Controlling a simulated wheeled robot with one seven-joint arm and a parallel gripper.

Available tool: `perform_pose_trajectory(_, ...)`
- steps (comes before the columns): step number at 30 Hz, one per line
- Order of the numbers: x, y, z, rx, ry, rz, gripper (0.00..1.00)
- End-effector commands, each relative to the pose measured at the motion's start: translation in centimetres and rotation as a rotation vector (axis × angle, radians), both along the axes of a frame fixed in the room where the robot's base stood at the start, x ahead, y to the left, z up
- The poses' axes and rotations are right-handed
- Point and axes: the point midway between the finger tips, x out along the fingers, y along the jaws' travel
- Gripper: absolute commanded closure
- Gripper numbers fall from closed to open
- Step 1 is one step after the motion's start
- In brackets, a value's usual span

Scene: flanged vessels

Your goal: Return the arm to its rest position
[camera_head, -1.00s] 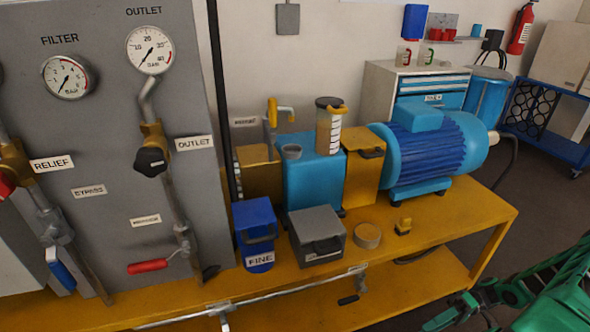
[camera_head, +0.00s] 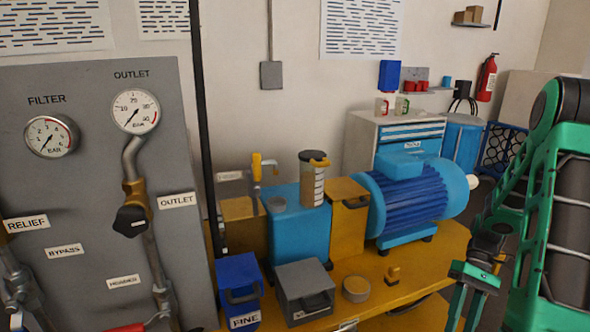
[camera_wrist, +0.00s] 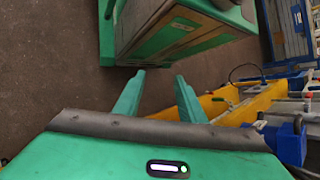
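My gripper (camera_head: 465,310) is at the lower right of the head view, on my green arm, in front of the right end of the yellow bench (camera_head: 400,288). In the wrist view, the two green fingers of my gripper (camera_wrist: 152,92) stand apart with nothing between them, so it is open and empty. Past the fingers the wrist view shows the dark floor (camera_wrist: 60,70) and a green part of my own body. The yellow bench edge (camera_wrist: 255,105) runs to the right of the fingers. I cannot tell the exact gap to the bench.
A blue motor (camera_head: 415,195) and blue pump block (camera_head: 298,225) stand on the bench. A blue FINE bin (camera_head: 238,290), a grey box (camera_head: 304,288) and a round tan disc (camera_head: 356,289) sit along its front. A grey gauge panel (camera_head: 100,190) stands left.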

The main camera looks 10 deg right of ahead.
Motion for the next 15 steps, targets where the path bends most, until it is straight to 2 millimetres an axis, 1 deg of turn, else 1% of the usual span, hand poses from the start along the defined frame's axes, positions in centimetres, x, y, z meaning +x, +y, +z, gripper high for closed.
perform_pose_trajectory(1, 0.0, 0.3, 1.5, -0.047, -0.004, -0.004, 0.63)
perform_pose_trajectory(6, -0.7, 1.4, 5.5, -0.188, -0.018, -0.04, 0.63)
perform_pose_trajectory(11, -1.7, 2.7, 8.9, -0.309, -0.048, -0.084, 0.63)
perform_pose_trajectory(15, -2.9, 3.9, 11.5, -0.402, -0.084, -0.131, 0.63)
